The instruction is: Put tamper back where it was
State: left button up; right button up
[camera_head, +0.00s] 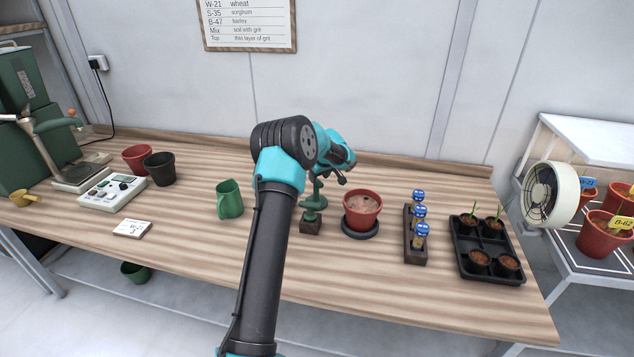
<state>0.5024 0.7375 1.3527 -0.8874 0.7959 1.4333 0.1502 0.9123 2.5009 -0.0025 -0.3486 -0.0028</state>
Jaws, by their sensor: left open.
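The tamper (314,203) is green and stands upright at its small dark wooden block (311,227), left of the red pot. My left gripper (343,179) is at the tamper's top, between it and the pot, and is open. The arm partly hides this area, so I cannot tell whether the fingers touch the tamper. The red pot (376,211) holds brown soil and stands on a dark saucer (361,233). My right gripper is out of view.
A green jug (229,199) stands left of my arm. A rack of blue-capped vials (416,240) and a black seedling tray (512,273) stand to the right. The front middle is clear.

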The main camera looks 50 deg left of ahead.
pick_arm(q)
jog(key=v, duration=0.7)
dwell(0.3)
